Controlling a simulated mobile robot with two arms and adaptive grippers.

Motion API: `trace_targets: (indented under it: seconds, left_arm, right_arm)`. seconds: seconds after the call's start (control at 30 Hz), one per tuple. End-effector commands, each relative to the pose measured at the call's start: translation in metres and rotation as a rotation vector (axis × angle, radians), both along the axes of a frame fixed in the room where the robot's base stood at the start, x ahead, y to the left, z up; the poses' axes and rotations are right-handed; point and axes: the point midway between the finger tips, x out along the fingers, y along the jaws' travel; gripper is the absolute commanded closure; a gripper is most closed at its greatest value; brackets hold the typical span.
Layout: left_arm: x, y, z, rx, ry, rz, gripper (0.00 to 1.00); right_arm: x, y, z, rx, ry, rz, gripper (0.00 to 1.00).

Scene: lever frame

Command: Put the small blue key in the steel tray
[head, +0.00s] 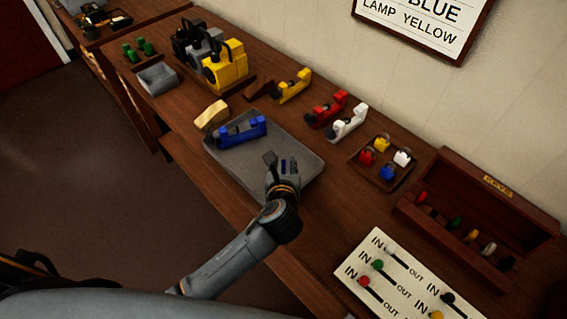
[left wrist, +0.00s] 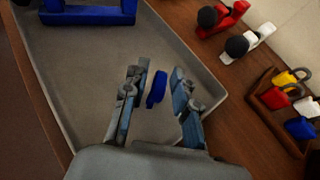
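The small blue key (left wrist: 157,88) shows between the two fingers of my left gripper (left wrist: 160,98) in the left wrist view, with a gap on each side. The left gripper (head: 281,164) is open over the near right end of the steel tray (head: 229,168). I cannot tell whether the key touches the tray floor. The tray, a shallow grey one on the bench, also shows in the left wrist view (left wrist: 85,75). My right gripper is not seen.
A blue bracket-like piece (head: 242,132) is in the tray's far left part. Behind it stand yellow (head: 292,86), red (head: 326,109) and white (head: 347,123) pieces. A small tray of coloured padlocks (head: 383,158), a wooden key box (head: 480,235) and a lever board (head: 400,285) lie to the right.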

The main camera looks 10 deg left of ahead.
Motion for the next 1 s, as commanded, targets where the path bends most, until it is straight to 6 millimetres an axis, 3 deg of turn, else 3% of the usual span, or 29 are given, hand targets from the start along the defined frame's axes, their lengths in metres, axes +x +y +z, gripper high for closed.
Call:
trace_targets:
  seconds: [0.37,0.8,1.0]
  left_arm:
    - [-0.003,-0.001,0.004,-0.001,-0.001,-0.002,0.68]
    - [-0.079,-0.016,0.04,-0.003,0.0,-0.001,0.68]
    - [-0.101,-0.021,0.052,-0.001,-0.001,0.0,0.68]
  right_arm:
    - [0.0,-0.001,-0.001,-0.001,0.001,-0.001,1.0]
    - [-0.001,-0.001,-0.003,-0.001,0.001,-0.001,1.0]
    - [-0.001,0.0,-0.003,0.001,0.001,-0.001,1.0]
